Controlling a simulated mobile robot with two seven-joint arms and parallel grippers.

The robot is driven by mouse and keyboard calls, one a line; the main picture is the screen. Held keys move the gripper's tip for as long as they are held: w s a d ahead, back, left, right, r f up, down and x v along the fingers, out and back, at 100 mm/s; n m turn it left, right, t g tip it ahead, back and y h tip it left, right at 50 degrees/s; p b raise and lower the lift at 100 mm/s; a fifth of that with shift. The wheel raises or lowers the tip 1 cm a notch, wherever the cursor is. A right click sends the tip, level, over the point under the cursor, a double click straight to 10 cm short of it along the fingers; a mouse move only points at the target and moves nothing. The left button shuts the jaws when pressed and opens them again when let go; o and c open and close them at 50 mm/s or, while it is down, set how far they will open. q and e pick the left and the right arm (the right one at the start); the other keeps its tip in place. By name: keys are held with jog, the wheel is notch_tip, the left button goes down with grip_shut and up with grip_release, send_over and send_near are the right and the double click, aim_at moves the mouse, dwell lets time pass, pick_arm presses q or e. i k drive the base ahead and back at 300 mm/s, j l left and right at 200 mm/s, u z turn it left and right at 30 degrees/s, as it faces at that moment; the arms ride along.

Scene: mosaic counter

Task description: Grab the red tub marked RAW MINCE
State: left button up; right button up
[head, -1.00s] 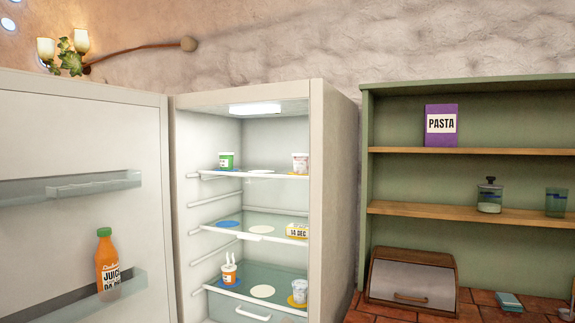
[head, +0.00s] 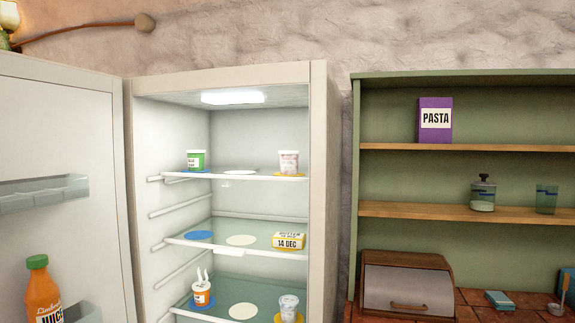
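No red tub with a readable RAW MINCE label shows in the head view. The fridge (head: 318,190) stands open with its door (head: 60,150) swung to the left. A small orange-and-white tub (head: 201,294) with two white prongs sticking up stands on a blue disc on the lowest visible shelf; its label is too small to read. A green-and-white tub (head: 196,160) and a pale tub (head: 289,162) stand on the top shelf. Another pale tub (head: 288,308) stands on a yellow disc low down. Neither of my grippers is in view. The fridge's lower part is cut off.
A yellow-and-white butter pack (head: 289,240) lies on the middle shelf. A juice bottle (head: 43,291) stands in the door rack. To the right, a green shelf unit (head: 400,180) holds a purple PASTA box (head: 434,119). A bread bin (head: 406,284) sits on the tiled counter.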

aim_at(289, 160)
jog(key=i+l+u, duration=0.1)
jog(key=u, duration=0.3)
jog(key=i+l+u, duration=0.15)
jog(key=u, duration=0.2)
jog(key=i+l+u, duration=0.2)
jog(key=u, duration=0.2)
jog(key=i, duration=0.05)
